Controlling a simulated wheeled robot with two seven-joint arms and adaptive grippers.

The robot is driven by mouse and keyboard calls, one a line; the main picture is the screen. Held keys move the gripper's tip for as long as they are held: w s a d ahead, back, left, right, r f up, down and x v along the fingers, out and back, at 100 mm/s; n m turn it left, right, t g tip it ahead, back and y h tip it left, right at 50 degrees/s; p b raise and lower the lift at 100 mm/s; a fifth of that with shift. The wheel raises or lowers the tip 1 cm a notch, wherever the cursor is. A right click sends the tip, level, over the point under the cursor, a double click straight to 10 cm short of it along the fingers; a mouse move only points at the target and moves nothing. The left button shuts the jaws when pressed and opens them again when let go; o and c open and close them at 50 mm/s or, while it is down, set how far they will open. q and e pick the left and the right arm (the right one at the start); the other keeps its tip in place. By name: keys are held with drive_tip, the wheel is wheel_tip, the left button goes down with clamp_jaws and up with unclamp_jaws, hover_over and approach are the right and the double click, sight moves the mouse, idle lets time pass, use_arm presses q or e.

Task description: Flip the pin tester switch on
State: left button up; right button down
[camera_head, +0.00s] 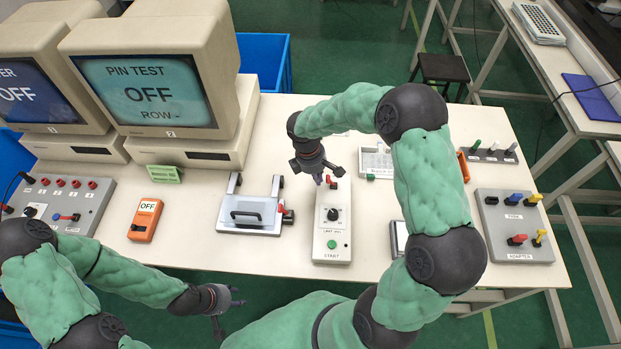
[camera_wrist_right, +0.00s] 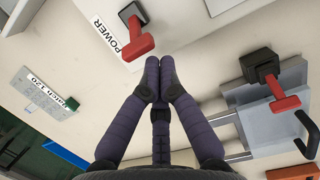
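The pin tester (camera_head: 333,240) is a white upright-lying box with a black knob, a green START button and a red power switch (camera_head: 331,183) at its far end. In the right wrist view the red switch lever (camera_wrist_right: 139,47) sits beside the POWER label (camera_wrist_right: 108,38). My right gripper (camera_wrist_right: 160,60) has its fingertips together, empty, just right of and below the lever; contact cannot be told. In the head view my right gripper (camera_head: 322,178) is over the box's far end. The monitor (camera_head: 150,92) reads PIN TEST OFF. My left gripper (camera_head: 228,306) is open and empty off the table's front edge.
A grey clamp fixture (camera_head: 250,213) with a red lever stands left of the tester. An orange OFF box (camera_head: 145,218) and a grey switch panel (camera_head: 62,206) lie further left. An adapter box (camera_head: 514,226) is at the right. Bare tabletop (camera_head: 195,195) shows between the orange box and fixture.

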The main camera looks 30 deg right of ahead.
drive_tip(key=shift+d+r, duration=0.1)
drive_tip(key=shift+d, duration=0.05)
idle(0.3)
drive_tip(key=shift+s+d+r+p, duration=0.1)
drive_tip(key=shift+r+p, duration=0.1)
drive_tip(key=shift+p, duration=0.2)
drive_tip(key=shift+y, duration=0.3)
